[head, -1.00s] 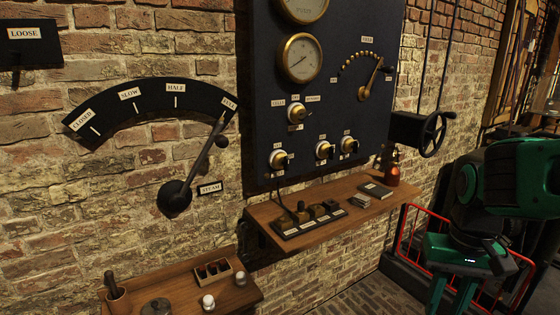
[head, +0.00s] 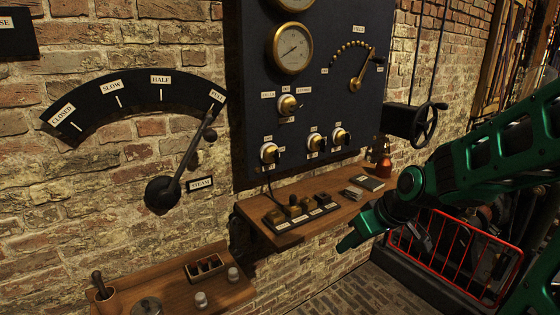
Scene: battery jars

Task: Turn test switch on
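The dark panel (head: 330,100) on the brick wall carries several brass and white rotary switches. Three sit in its lower part: a left one (head: 269,152), a middle one (head: 316,142) and a right one (head: 340,136). Another (head: 288,104) sits above the left one. Their small labels are too small to read surely, so I cannot tell which is the test switch. My gripper (head: 352,238) is green, in front of the wooden shelf's right end, below and right of the switches. It appears to touch nothing. Its finger opening is not clear.
The wooden shelf (head: 330,212) below the panel juts out, with a row of small dark devices (head: 300,209), a book (head: 370,183) and a reddish bottle (head: 384,167). A handwheel (head: 424,122) stands out right of the panel. A red rail (head: 465,250) stands lower right.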

